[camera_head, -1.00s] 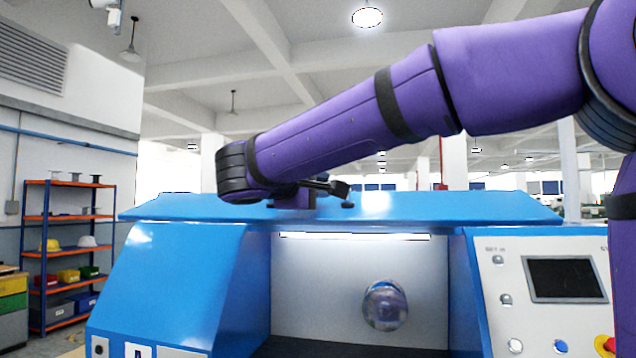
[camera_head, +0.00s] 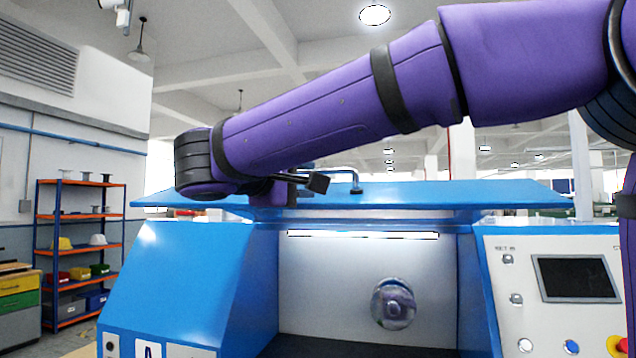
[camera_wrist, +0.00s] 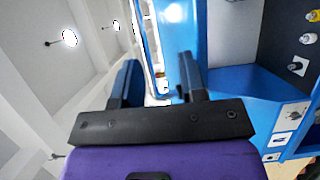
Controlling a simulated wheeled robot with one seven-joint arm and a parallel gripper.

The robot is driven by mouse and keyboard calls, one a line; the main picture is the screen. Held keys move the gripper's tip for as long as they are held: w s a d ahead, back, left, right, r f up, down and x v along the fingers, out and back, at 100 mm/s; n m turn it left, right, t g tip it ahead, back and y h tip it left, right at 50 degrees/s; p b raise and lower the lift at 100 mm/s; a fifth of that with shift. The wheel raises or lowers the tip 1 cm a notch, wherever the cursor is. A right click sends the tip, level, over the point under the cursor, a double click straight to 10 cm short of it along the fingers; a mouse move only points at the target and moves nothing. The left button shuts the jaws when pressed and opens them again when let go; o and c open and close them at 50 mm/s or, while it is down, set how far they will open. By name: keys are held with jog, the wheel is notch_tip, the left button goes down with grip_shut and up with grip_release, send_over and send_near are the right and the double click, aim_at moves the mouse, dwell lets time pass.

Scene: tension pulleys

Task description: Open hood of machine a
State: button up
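Machine a is a blue housing (camera_head: 195,280) with an open front. Its blue hood (camera_head: 450,195) is a wide panel lying above the opening, raised and seen almost edge-on. A thin metal bar handle (camera_head: 340,169) stands on the hood's upper face, just right of my wrist. The hood (camera_wrist: 180,35) passes beyond the right finger; contact cannot be told.
Inside the machine is a round metal chuck (camera_head: 393,303) on a pale wall. A control panel (camera_head: 555,285) with a screen and buttons is at the right. A shelf rack (camera_head: 78,250) stands at the far left. Open space lies above the hood.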

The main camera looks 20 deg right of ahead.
jog(key=v, duration=0.3)
jog(key=shift+s+a, duration=0.1)
jog(key=shift+a, duration=0.2)
